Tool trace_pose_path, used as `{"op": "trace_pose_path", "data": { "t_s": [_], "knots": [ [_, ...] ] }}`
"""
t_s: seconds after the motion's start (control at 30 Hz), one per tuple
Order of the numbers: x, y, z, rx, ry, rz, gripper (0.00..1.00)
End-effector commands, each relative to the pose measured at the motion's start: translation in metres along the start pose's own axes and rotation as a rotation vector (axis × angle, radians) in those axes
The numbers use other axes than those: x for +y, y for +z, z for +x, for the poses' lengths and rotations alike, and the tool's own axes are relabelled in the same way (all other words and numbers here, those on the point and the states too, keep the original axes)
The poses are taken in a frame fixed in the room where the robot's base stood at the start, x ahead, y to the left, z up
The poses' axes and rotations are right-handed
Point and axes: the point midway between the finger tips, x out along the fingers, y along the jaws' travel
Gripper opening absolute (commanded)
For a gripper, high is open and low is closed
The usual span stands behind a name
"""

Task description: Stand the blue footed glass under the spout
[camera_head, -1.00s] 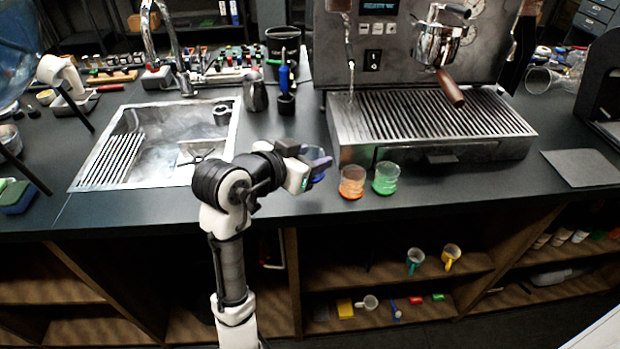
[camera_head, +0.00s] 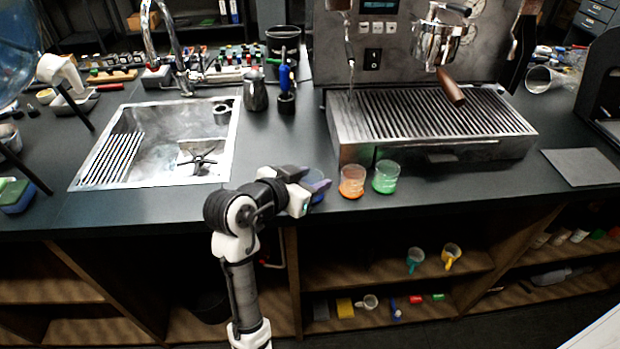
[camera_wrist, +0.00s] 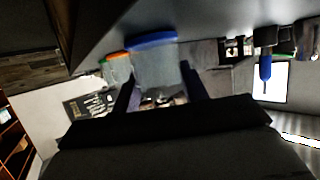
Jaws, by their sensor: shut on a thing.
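My gripper (camera_head: 320,187) is shut on the blue footed glass (camera_head: 316,178), over the front part of the counter, just left of the orange glass. In the wrist view the clear glass body (camera_wrist: 157,72) is between my two fingers (camera_wrist: 160,88), and its blue foot (camera_wrist: 152,40) is at the top of that picture. I cannot tell whether the glass touches the counter. The coffee machine (camera_head: 405,60) stands at the back right. Its wooden-handled portafilter (camera_head: 436,50) hangs above the slatted drip tray (camera_head: 400,115); a separate outlet beneath it is not clear.
An orange glass (camera_head: 352,182) and a green glass (camera_head: 386,177) stand in front of the drip tray, close to my gripper's right. A thin steam wand (camera_head: 350,75) hangs over the tray's left side. A sink (camera_head: 215,165) lies left. The slatted tray top looks clear.

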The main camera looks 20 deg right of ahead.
Motion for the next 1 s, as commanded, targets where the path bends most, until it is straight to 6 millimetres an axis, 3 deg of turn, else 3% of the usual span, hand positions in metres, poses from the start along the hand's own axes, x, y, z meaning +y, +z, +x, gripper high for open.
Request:
{"op": "trace_pose_path", "data": {
  "t_s": [0.03,0.2,0.57,0.67,1.0],
  "knots": [
    [0.0,0.001,0.001,0.0,0.0,0.0,0.46],
    [0.0,0.001,0.0,0.0,0.0,0.0,0.65],
    [0.0,-0.005,-0.003,0.0,-0.001,0.0,0.65],
    [-0.002,-0.001,-0.016,0.002,-0.005,-0.001,0.65],
    [-0.001,-0.002,-0.089,0.001,-0.005,0.002,0.65]
  ]
}}
